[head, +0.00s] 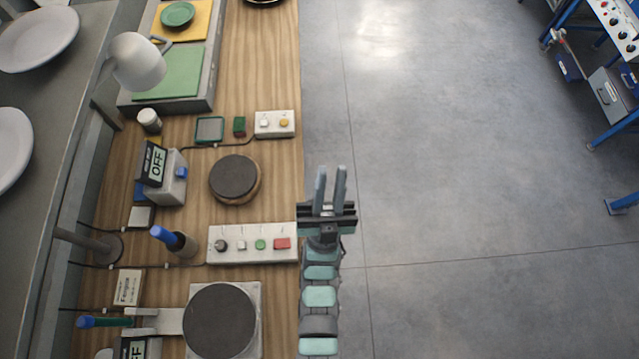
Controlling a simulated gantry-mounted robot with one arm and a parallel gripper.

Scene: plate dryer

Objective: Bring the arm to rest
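My gripper (329,186) is in the lower middle of the head view, pointing up the picture. Its two grey fingers are a little apart, with a narrow gap and nothing visible between them. It hangs just past the right edge of the wooden bench (262,75), over the grey floor. My arm runs down from it to the bottom of the picture.
The bench holds a white button panel (252,244) left of my gripper, a dark round plate (235,177), a larger one (220,320), a display reading OFF (155,165), a lamp (138,62) and a green plate (178,14). Floor (450,180) to the right is clear.

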